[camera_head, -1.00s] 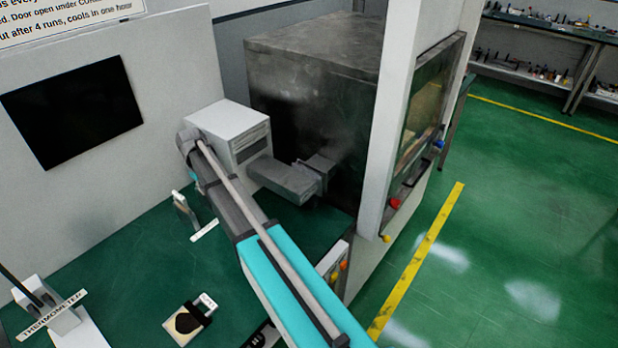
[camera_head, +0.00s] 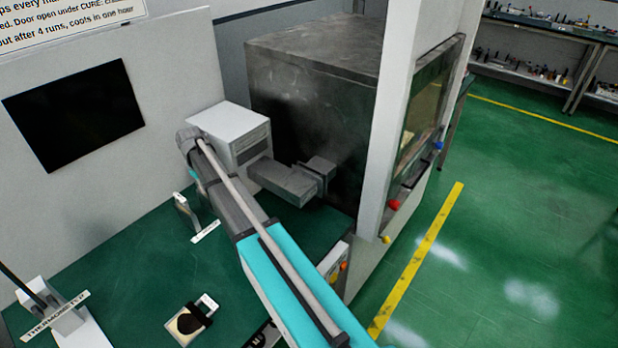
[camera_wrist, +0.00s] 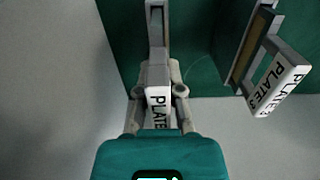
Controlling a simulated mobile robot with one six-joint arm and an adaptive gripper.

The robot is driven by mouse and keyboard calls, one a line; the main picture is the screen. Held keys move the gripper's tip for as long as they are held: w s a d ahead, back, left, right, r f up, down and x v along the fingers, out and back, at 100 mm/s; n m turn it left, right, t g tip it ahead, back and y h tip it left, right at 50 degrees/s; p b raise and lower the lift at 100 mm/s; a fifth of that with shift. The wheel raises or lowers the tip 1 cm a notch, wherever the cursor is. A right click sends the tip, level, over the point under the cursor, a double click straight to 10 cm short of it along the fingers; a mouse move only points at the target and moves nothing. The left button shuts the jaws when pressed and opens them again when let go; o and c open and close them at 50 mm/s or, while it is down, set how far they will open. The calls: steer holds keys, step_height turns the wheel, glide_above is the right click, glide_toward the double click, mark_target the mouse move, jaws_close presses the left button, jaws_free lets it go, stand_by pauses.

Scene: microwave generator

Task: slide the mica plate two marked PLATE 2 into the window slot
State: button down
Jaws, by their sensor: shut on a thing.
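My gripper (camera_wrist: 158,77) is shut on a plate with a white tab (camera_wrist: 158,101) in the wrist view. The tab reads PLATE, with its number hidden, so I cannot tell if it is plate two. A narrow grey strip extends beyond the fingers. In the head view my arm hides the gripper and the held plate. A grey waveguide (camera_head: 284,183) with a flange (camera_head: 320,172) joins a white box to the dark oven. I cannot make out the window slot itself.
On the bench are a rack (camera_head: 186,212), a thermometer stand (camera_head: 62,318) and a small pad (camera_head: 188,320). The dark oven (camera_head: 310,70) stands behind the waveguide.

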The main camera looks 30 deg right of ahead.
steer(key=shift+r+p, duration=2)
steer(key=shift+r, duration=0.05)
steer(key=shift+r+p, duration=0.3)
stand_by(0.5)
steer(key=shift+r, duration=0.1)
